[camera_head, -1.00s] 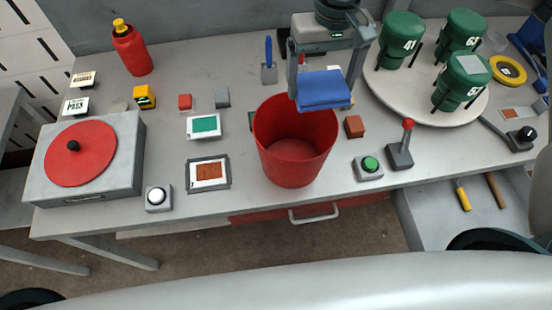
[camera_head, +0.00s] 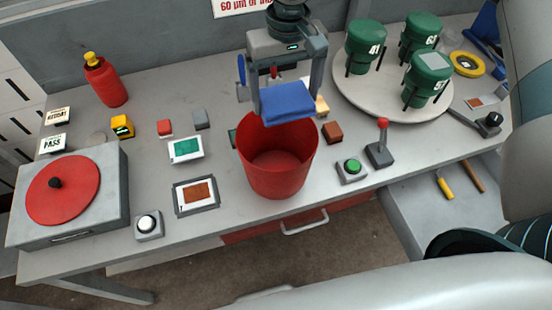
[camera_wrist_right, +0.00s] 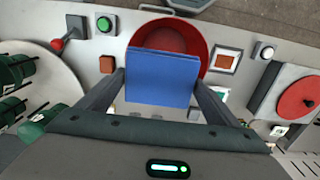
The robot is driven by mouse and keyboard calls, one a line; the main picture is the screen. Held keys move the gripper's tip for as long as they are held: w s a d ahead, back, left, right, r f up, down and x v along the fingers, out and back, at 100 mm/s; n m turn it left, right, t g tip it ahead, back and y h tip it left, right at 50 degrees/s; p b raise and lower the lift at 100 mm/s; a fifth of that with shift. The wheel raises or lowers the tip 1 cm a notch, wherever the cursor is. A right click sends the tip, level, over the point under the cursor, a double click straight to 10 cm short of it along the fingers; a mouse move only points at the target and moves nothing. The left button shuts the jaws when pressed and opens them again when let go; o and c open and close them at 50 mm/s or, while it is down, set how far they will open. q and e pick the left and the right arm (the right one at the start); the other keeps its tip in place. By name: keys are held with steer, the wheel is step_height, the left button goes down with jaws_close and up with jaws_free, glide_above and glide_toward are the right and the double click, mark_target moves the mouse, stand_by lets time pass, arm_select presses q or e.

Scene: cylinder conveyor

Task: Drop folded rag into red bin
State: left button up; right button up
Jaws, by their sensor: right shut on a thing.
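The red bin (camera_head: 277,170) stands upright on the grey table, its open mouth facing up. The folded blue rag (camera_head: 287,102) is held above the bin's far rim. My right gripper (camera_head: 286,92) is shut on the rag, with one finger at each side of it. In the right wrist view the rag (camera_wrist_right: 162,76) lies between the fingers and hides part of the red bin (camera_wrist_right: 172,35). The inside of the bin that shows looks empty. My left gripper is not in view.
A round turntable (camera_head: 390,104) with several green canisters stands right of the bin. A joystick (camera_head: 380,150) and a green button (camera_head: 352,168) are close to the bin's right. A framed brown card (camera_head: 197,196) lies to its left. A box with a red disc (camera_head: 66,195) stands far left.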

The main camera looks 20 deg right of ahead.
step_height(320, 180, down, 3)
steer(key=shift+r+b, duration=0.1)
steer(key=shift+b, duration=0.3)
steer(key=shift+f+b, duration=0.3)
steer(key=shift+f, duration=0.7)
steer(key=o, duration=1)
steer(key=shift+r, duration=0.1)
steer(key=shift+r, duration=0.2)
steer(key=shift+r+b, duration=2.85)
steer(key=shift+r, duration=5.55)
